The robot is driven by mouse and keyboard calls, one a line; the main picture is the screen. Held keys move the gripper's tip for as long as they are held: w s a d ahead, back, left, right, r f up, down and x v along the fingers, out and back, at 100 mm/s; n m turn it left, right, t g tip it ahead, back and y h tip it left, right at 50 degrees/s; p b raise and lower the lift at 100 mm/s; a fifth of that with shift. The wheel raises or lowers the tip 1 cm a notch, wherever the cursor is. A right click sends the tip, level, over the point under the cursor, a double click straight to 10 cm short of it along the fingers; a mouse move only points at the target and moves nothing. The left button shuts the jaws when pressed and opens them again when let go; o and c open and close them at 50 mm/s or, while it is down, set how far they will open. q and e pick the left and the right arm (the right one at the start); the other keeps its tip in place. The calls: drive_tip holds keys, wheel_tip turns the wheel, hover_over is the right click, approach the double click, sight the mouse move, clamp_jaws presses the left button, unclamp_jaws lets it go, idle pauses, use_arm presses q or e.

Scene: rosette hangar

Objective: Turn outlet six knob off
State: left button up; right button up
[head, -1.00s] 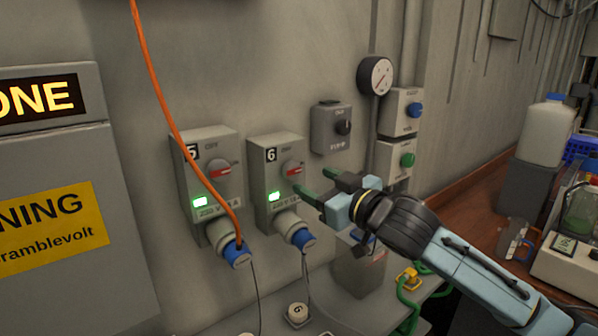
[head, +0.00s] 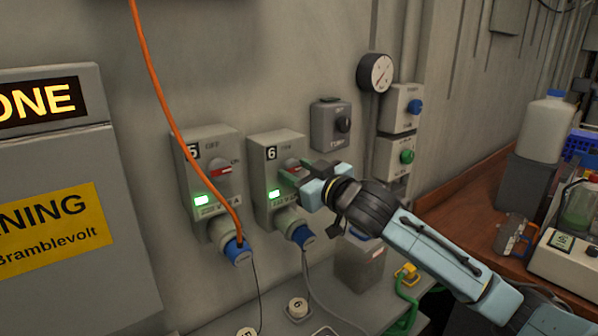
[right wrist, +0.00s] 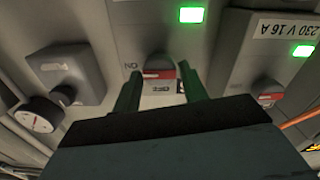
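Outlet six (head: 262,150) is a grey wall box marked 6, with a green lit indicator (head: 274,194) and a grey rotary knob with a red bar (head: 291,167). My left gripper is not in view.
Outlet five (head: 205,150) stands just left, also lit green, with an orange cable (head: 165,110) crossing in front. A grey switch box (head: 330,125), a gauge (head: 376,73) and blue and green button boxes are at right. A bench (head: 350,318) lies below.

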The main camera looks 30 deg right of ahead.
drive_tip(key=c, duration=0.6)
drive_tip(key=shift+o, duration=0.2)
drive_tip(key=n+p, duration=0.2)
drive_tip(key=shift+r+n, duration=0.1)
drive_tip(key=shift+n, duration=0.3)
drive_tip(key=n+p, duration=0.2)
drive_tip(key=n, duration=0.2)
drive_tip(key=shift+n+p, duration=0.3)
drive_tip(key=shift+p, duration=0.05)
drive_tip(key=n+p, duration=0.2)
drive_tip(key=n, duration=0.3)
drive_tip(key=shift+p, duration=0.3)
drive_tip(key=n+p, duration=0.2)
drive_tip(key=n, duration=0.3)
drive_tip(key=shift+f, duration=0.2)
drive_tip(key=shift+n, duration=0.4)
